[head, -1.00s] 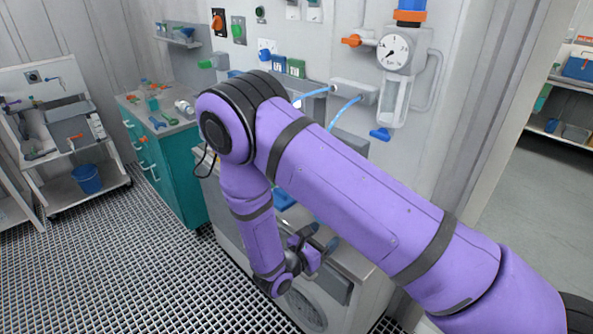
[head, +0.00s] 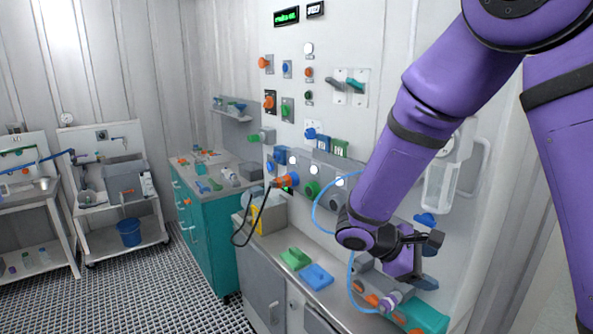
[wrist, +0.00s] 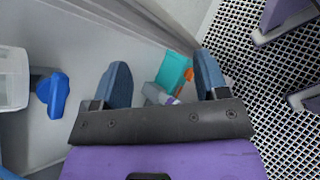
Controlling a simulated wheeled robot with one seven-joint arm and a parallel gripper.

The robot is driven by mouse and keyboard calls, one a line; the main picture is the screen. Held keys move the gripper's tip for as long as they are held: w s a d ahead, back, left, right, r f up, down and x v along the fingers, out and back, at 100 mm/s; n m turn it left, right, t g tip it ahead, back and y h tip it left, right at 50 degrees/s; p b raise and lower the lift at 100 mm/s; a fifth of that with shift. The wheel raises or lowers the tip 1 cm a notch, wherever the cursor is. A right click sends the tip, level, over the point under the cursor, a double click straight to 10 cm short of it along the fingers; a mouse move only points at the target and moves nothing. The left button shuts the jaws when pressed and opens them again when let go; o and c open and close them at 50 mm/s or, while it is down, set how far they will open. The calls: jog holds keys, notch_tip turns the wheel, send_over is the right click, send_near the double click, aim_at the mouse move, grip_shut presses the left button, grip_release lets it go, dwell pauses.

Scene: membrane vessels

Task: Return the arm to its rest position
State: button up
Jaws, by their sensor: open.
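My purple arm reaches in from the right in the head view and bends down to my gripper (head: 432,262), which is above the right part of the counter, in front of the wall panel. In the wrist view my gripper (wrist: 160,85) shows two blue fingers spread wide apart with nothing held between them. Beyond the fingers lie a teal block (wrist: 173,70) and part of a grey fitting, clear of the fingertips. The fingers are partly hidden by the wrist in the head view.
The counter holds a green block (head: 294,258) and a blue block (head: 316,276). A clear canister (head: 440,187) and a blue handle (wrist: 54,92) are on the panel close to my gripper. A teal cabinet (head: 207,235) stands left. Grated floor (head: 160,290) is open at front left.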

jog(key=s+d+r+m+t+y, duration=0.2)
jog(key=s+r+m+y, duration=0.3)
jog(key=s+r, duration=0.4)
jog(key=s+d+r+m+t+y, duration=0.2)
jog(key=s+r+m+t+y, duration=0.2)
jog(key=s+r, duration=0.6)
jog(key=m+y, duration=0.2)
jog(key=shift+r+m+y, duration=0.25)
jog(key=shift+m+y, duration=0.05)
jog(key=shift+m, duration=0.1)
jog(key=shift+s, duration=0.1)
dwell(1.1)
